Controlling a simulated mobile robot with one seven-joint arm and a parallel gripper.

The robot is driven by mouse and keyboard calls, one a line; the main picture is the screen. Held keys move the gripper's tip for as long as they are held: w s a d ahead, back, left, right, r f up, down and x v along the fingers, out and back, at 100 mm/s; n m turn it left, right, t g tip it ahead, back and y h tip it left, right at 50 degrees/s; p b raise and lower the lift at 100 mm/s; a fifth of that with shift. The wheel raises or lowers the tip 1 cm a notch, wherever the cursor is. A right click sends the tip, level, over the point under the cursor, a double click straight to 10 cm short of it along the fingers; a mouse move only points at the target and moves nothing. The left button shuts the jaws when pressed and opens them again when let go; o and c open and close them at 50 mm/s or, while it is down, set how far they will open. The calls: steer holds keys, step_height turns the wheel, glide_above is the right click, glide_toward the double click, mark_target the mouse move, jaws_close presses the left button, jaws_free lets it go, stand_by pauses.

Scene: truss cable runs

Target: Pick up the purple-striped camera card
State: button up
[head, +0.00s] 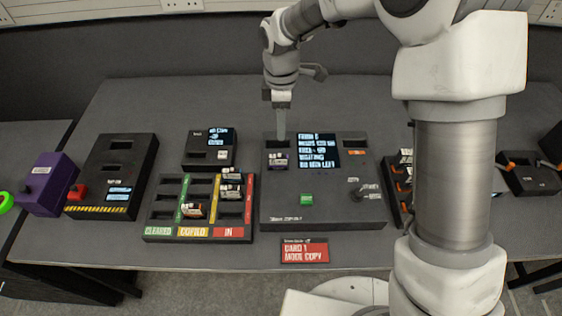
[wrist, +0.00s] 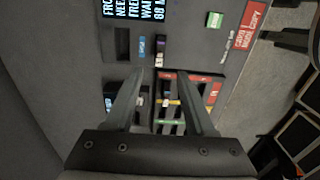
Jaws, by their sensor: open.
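A small card with a white top and a purplish band (head: 278,161) stands in a slot at the left of the dark console (head: 320,215). It looks like the purple-striped camera card. In the wrist view the card (wrist: 159,50) is small, just beyond the fingertips. My gripper (head: 281,134) points down over the console's upper left, above and behind the card and apart from it. In the wrist view my gripper (wrist: 161,76) has its two fingers spread, with nothing held between them.
A card rack (head: 160,231) with several cards and coloured columns stands left of the console. A small box with a screen (head: 208,150) is behind it. A dark striped box (head: 117,170) and a purple box (head: 48,183) are further left. A red sign (head: 304,251) lies in front.

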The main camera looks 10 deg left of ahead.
mark_target(278, 154)
step_height(278, 154, down, 10)
steer(key=shift+r, duration=0.15)
steer(key=shift+s+a+f+p, duration=0.1)
steer(key=shift+a+f+p, duration=0.1)
steer(key=shift+f, duration=0.65)
steer(key=shift+a+f+p, duration=0.1)
steer(key=shift+f+p, duration=0.05)
steer(key=shift+f, duration=0.7)
steer(key=shift+s+a+f+p, duration=0.1)
steer(key=shift+f+p, duration=0.1)
steer(key=shift+f, duration=0.65)
jaws_close()
